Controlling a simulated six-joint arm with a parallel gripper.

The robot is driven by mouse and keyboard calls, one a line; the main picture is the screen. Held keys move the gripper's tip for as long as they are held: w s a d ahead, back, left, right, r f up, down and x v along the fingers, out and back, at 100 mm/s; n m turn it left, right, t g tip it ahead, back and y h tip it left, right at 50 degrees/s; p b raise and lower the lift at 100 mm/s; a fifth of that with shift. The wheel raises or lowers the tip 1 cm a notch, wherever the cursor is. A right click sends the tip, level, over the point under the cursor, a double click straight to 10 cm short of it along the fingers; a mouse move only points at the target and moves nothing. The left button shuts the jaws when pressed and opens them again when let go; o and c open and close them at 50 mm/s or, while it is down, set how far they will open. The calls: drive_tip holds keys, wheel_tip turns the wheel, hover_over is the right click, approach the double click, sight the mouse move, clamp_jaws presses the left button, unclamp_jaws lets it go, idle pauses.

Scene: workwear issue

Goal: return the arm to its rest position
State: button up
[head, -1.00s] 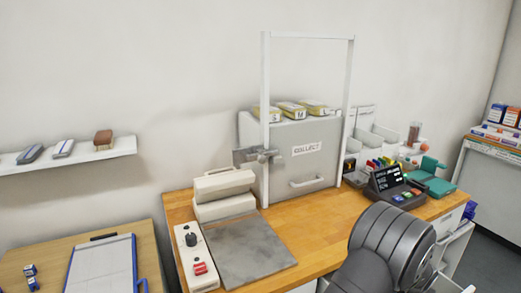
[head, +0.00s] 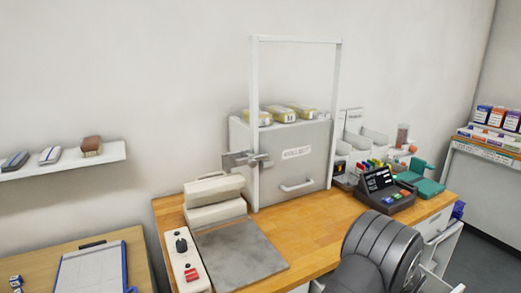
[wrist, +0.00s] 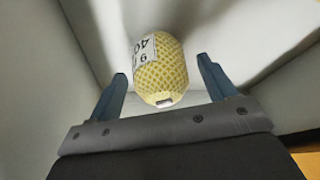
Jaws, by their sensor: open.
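My gripper (wrist: 161,67) shows in the wrist view with its two blue-grey fingers apart. A yellow, net-patterned rounded item (wrist: 163,75) with a white label lies beyond and between the fingers, with a gap visible on each side. Pale walls stand around it. I cannot tell which container this is. In the head view the gripper is not visible; only my dark grey ribbed arm link (head: 385,245) shows at the lower right, in front of the wooden counter (head: 325,232).
A grey collect box (head: 292,165) with a white frame and several yellow packs on top stands at the back of the counter. A keypad terminal (head: 388,192) and small bins are right of it. A grey plate (head: 240,252) and a switch box (head: 185,262) are at left.

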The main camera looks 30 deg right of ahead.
drive_tip(key=x, duration=0.3)
wheel_tip(320, 180, up, 10)
drive_tip(key=shift+r, duration=0.15)
drive_tip(key=w+a+r+n+t+y, duration=0.1)
drive_tip(key=w+a+r+n, duration=0.2)
drive_tip(key=w+a+r, duration=0.5)
drive_tip(key=w+a+r+n+t+y, duration=0.1)
drive_tip(key=w+a+r+n, duration=0.45)
drive_tip(key=r, duration=0.55)
drive_tip(key=w+f, duration=0.2)
drive_tip(key=w, duration=0.2)
drive_tip(key=w+a+f+m, duration=0.1)
drive_tip(key=w+f, duration=0.2)
drive_tip(key=w, duration=0.1)
drive_tip(key=w+a+f+m, duration=0.1)
drive_tip(key=w+f, duration=0.2)
drive_tip(key=w, duration=0.2)
drive_tip(key=shift+a, duration=0.15)
drive_tip(key=shift+f, duration=0.5)
drive_tip(key=shift+c, duration=0.5)
